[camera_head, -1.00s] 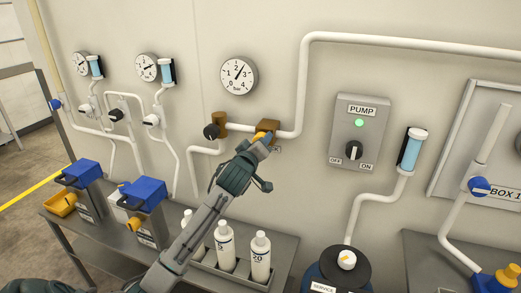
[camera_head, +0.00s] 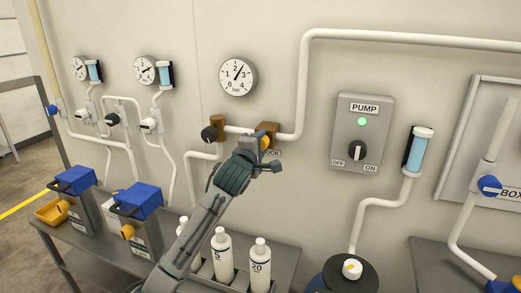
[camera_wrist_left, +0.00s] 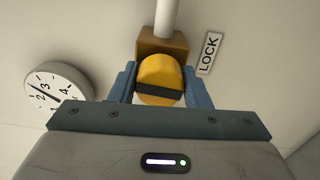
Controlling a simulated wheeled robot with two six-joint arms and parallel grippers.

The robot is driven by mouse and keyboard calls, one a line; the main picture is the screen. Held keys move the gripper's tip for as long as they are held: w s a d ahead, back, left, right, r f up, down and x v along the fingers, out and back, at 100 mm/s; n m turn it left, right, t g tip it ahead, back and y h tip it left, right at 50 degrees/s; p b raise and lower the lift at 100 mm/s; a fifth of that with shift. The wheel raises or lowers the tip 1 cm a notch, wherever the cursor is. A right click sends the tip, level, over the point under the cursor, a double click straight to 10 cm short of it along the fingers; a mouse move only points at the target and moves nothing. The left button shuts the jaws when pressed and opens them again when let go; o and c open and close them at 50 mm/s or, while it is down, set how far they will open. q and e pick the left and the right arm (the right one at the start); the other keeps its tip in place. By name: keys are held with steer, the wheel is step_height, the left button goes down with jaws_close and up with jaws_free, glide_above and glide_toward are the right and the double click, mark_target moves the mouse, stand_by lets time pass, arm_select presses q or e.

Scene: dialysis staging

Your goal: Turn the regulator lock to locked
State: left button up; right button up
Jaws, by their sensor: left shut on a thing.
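The regulator lock is a yellow knob (camera_wrist_left: 160,78) with a dark bar across it, on a brown block (camera_wrist_left: 162,44) on the wall pipe. A LOCK label (camera_wrist_left: 209,54) is on the wall beside it. My left gripper (camera_wrist_left: 160,92) is shut on the knob, with one blue finger on each side. In the head view my left gripper (camera_head: 258,145) covers most of the knob, and the brown block (camera_head: 270,129) shows behind it.
A black regulator knob (camera_head: 209,134) sits left of the lock on the same pipe, below a round gauge (camera_head: 238,76). A pump panel (camera_head: 361,133) is to the right. White bottles (camera_head: 260,263) stand below my arm.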

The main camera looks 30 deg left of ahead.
arm_select(q)
steer(key=shift+n, duration=0.5)
arm_select(e)
steer(key=shift+w+d+f, duration=0.1)
steer(key=shift+w+f, duration=0.2)
arm_select(q)
steer(key=shift+b, duration=0.3)
arm_select(e)
steer(key=shift+s, duration=0.15)
arm_select(q)
steer(key=o, duration=1)
arm_select(e)
steer(key=shift+f, duration=0.15)
arm_select(q)
steer(key=b+v, duration=0.3)
steer(key=v, duration=0.7)
steer(key=shift+s, duration=0.3)
arm_select(e)
steer(key=f, duration=0.1)
steer(key=w+f, duration=0.1)
steer(key=shift+w+f, duration=0.1)
steer(key=shift+f, duration=0.2)
arm_select(q)
steer(key=shift+d, duration=0.1)
arm_select(e)
steer(key=shift+s, duration=0.25)
